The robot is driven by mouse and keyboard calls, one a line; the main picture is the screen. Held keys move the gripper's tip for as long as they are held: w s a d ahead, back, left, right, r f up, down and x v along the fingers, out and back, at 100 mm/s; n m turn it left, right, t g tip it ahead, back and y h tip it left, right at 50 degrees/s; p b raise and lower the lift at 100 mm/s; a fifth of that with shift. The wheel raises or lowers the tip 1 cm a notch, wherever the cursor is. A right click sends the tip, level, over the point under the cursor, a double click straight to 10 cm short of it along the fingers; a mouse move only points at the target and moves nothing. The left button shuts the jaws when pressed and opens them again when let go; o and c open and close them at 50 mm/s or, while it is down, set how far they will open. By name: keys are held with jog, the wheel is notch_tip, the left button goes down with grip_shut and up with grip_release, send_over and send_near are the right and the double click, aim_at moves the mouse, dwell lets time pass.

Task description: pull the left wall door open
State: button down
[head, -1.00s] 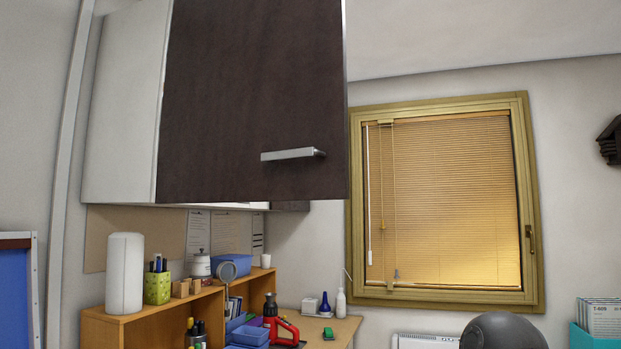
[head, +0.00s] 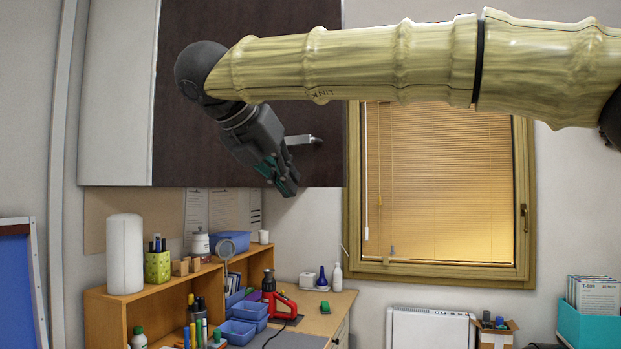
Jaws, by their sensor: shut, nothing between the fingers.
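The left wall door (head: 180,150) is a dark brown cabinet front on the wall, and it looks closed. Its silver bar handle (head: 303,140) is near the lower right part of the door, its left end hidden behind my gripper. My gripper (head: 287,188) is in front of the door, pointing down and to the right, just left of and below the handle. Its fingers are together with nothing seen between them. I cannot tell whether it touches the handle or the door. My arm hides much of the door's upper part.
Below the cabinet is a wooden shelf unit (head: 106,306) with a white cylinder (head: 124,254), blue bins (head: 243,327) and a red tool (head: 280,303). A window (head: 440,190) with blinds is to the right. Teal-boxed folders (head: 590,326) stand at far right.

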aim_at(312, 171)
jog(key=s+r+m+y, duration=0.1)
jog(key=s+r+m, duration=0.1)
jog(key=s+r, duration=0.6)
jog(key=shift+g, duration=0.4)
jog(key=p+x, duration=0.1)
jog(key=x, duration=0.3)
jog(key=w+r+p+x, duration=0.1)
jog(key=p+x, duration=0.1)
jog(key=x, duration=0.1)
jog(key=p+x, duration=0.2)
jog(key=x, duration=0.2)
jog(key=shift+w, duration=0.5)
jog(key=shift+w+d+p, duration=0.2)
jog(key=shift+w+p, duration=0.1)
jog(key=shift+w, duration=0.15)
